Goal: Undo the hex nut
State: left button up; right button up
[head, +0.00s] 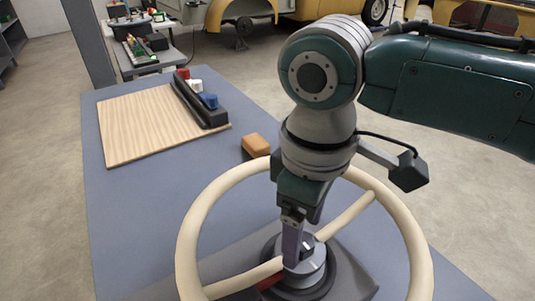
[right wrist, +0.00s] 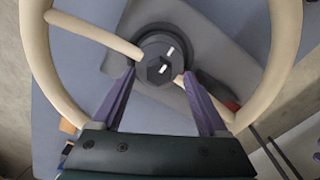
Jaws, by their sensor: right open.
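The cream steering wheel (head: 190,240) lies over the table with its grey hub (head: 318,275) in the middle. In the right wrist view the dark hex nut (right wrist: 155,72) sits at the centre of the hub (right wrist: 180,50). My right gripper (head: 296,262) points down at the hub in the head view. In the right wrist view its two purple fingers (right wrist: 158,74) are open, one on each side of the nut, with visible gaps. In the head view the finger partly hides the nut. My left gripper is not in view.
The wheel's rim and spokes (head: 347,216) surround the gripper closely. An orange-brown block (head: 255,145) lies beyond the rim. A wooden board (head: 145,125) and a black rack (head: 200,105) with coloured pieces are at the back left. The blue table (head: 140,215) is clear at left.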

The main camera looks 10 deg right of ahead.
jog(key=shift+f, duration=0.8)
grip_shut()
